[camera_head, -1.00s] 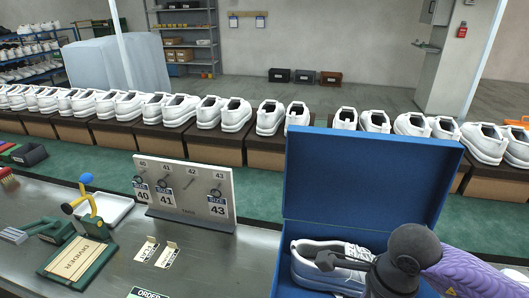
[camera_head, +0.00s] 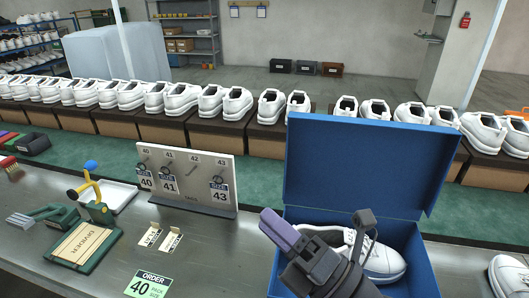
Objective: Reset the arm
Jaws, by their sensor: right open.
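My right gripper (camera_head: 318,228) is dark grey with purple on one side. It comes up from the bottom in the head view, its jaws open and apart, with no object seen between them. It overlaps the front left of an open blue shoe box (camera_head: 423,262) in the picture; I cannot tell whether it touches. The box lid (camera_head: 370,165) stands up at the back. A white shoe (camera_head: 385,262) lies in the box, partly hidden by the gripper. My left gripper is not in view.
A row of white shoes on boxes stands behind. Another shoe (camera_head: 508,275) is at the right edge.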

